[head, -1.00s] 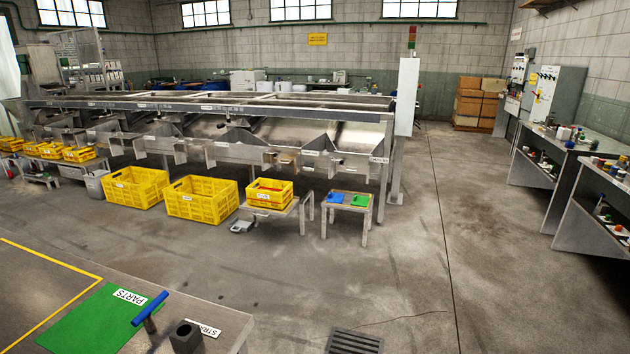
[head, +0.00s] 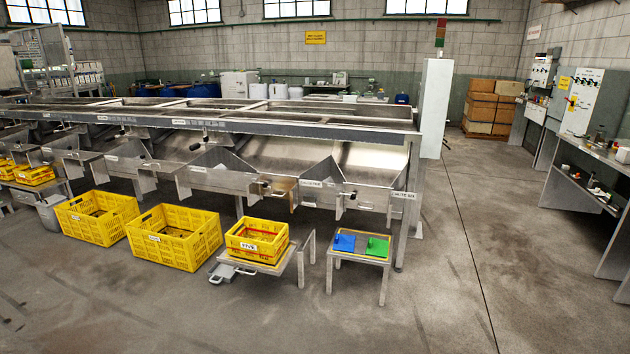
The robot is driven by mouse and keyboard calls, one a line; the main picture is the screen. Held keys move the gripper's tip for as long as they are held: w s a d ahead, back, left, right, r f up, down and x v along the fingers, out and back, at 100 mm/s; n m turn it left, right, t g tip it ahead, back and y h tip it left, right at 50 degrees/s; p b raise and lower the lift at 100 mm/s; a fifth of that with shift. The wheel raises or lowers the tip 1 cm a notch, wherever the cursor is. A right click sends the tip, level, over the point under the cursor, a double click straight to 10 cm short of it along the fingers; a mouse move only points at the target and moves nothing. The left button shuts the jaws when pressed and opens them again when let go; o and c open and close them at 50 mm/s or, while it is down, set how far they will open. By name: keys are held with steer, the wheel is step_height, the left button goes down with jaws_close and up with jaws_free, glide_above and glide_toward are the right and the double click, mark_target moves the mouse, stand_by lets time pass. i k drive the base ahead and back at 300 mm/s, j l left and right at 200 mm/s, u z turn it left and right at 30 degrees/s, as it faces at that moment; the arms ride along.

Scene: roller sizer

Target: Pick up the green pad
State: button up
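The green pad (head: 377,247) lies flat on the right part of a small metal stool-like table (head: 361,260) in the head view. A blue pad (head: 344,242) lies beside it on the left of the same tabletop. A small raised piece shows on each pad, too small to make out well. The small table stands on the floor in front of the right end of the long sizer machine. My gripper is not in view.
A yellow crate marked FIVE (head: 257,240) sits on a low stand left of the small table. Larger yellow crates (head: 176,240) stand further left. The sizer (head: 290,180) blocks the way behind. Open floor (head: 430,300) lies in front and to the right; a workbench (head: 590,165) stands far right.

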mark_target(375, 247)
steer(key=i, duration=2.05)
steer(key=i+z, duration=0.2)
steer(key=i, duration=0.3)
steer(key=i+j+z, duration=0.2)
steer(key=i, duration=0.3)
steer(key=i+j+z, duration=0.2)
steer(key=i, duration=0.3)
steer(key=i+j+z, duration=0.65)
steer(key=i+l, duration=0.05)
